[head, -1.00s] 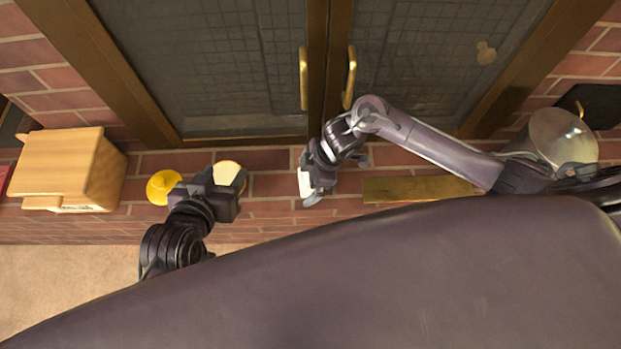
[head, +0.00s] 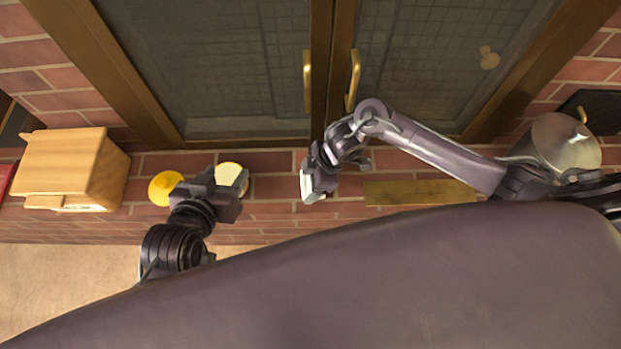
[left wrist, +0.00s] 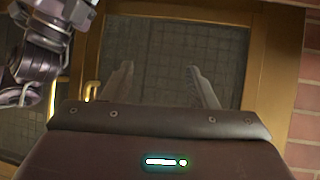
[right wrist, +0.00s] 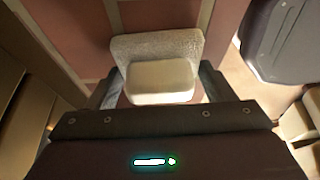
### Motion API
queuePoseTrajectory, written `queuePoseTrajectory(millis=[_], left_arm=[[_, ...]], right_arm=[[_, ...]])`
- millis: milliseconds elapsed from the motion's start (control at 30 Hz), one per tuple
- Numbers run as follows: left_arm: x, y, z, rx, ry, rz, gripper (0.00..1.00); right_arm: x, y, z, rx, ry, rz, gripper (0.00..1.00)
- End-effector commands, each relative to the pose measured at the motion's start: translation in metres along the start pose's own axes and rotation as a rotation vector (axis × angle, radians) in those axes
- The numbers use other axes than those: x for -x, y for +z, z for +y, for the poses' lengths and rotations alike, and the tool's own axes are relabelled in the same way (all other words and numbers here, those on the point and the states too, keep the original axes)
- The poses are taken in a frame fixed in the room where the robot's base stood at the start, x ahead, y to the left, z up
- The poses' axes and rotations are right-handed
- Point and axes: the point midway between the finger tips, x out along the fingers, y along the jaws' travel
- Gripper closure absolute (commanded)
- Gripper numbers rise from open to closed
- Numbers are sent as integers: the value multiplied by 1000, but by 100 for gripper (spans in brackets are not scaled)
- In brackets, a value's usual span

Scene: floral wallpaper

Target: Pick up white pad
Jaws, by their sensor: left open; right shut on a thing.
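The white pad (right wrist: 160,82) is between the fingers of my right gripper in the right wrist view, with a speckled grey-white face behind its smooth front part. In the head view, my right gripper (head: 322,178) is shut on the pad, and the pad's pale edge (head: 312,198) shows at the gripper's lower end. My left gripper (head: 228,182) is open over the brick ledge, left of the right one. In the left wrist view its two fingers (left wrist: 162,85) stand apart with nothing between them.
A wooden box (head: 65,165) and a yellow object (head: 166,188) are at the left. A pale round-topped item (head: 232,168) is behind my left gripper. A wooden board (head: 420,193) and a metal pot (head: 560,145) are at the right. Dark cabinet doors with brass handles (head: 354,80) stand behind.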

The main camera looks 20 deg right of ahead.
Motion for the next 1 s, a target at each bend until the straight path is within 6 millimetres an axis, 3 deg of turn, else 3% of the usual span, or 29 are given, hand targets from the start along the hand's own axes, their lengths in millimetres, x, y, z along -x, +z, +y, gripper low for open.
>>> queuePoseTrajectory(millis=[100, 367, 567, 800, 1000], left_arm=[[1, 5, 0, 1, 1, -29, 47], [9, 57, 6, 11, 12, -245, 47], [26, 95, 6, 19, 12, -447, 47], [44, 101, -12, 39, -33, -592, 47], [49, 106, -18, 49, -48, -641, 47]], right_arm=[[2, -1, -1, 0, 0, 0, 48], [8, -4, -4, 0, -1, 0, 48], [28, -12, -4, 1, 1, 1, 48], [71, -30, -3, 2, 2, 1, 48], [64, -29, -49, 2, -6, -2, 48]])
